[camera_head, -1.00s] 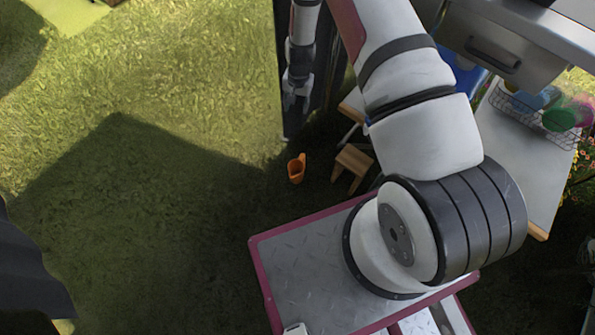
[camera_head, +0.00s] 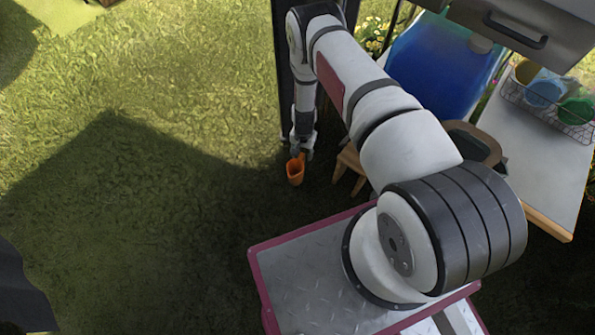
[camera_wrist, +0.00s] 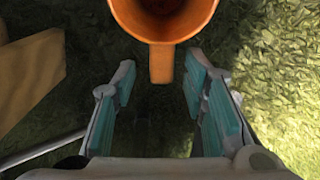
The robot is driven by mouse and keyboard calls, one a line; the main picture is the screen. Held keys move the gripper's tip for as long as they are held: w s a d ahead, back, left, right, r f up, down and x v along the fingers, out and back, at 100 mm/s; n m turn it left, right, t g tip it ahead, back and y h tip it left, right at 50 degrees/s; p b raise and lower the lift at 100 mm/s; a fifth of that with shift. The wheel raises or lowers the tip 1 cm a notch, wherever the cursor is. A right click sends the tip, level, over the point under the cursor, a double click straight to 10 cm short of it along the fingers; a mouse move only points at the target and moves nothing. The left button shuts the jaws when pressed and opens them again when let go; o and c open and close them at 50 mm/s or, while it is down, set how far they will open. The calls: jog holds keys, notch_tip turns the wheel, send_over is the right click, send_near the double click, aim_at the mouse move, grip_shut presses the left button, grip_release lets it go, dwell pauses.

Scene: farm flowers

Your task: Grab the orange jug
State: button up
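The orange jug (camera_head: 294,174) stands on the shaded grass in the head view. It also shows at the top of the wrist view (camera_wrist: 163,27), cut off by the edge, with its open mouth facing the camera and its handle pointing toward me. My gripper (camera_head: 301,152) is right at the jug's handle side in the head view. In the wrist view my gripper (camera_wrist: 158,78) is open, with a teal-padded finger on each side of the handle's end. A gap shows between the handle and each finger, so it is not gripped.
A wooden stool (camera_head: 350,167) stands close to the right of the jug; wood also shows at the left of the wrist view (camera_wrist: 30,75). A table (camera_head: 545,165) with a wire basket of cups is at the right. Open grass lies to the left.

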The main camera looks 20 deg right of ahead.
aim_at(298, 169)
jog(key=shift+f+b, duration=1.7)
jog(key=shift+f, duration=1.15)
jog(key=shift+r, duration=0.1)
grip_shut()
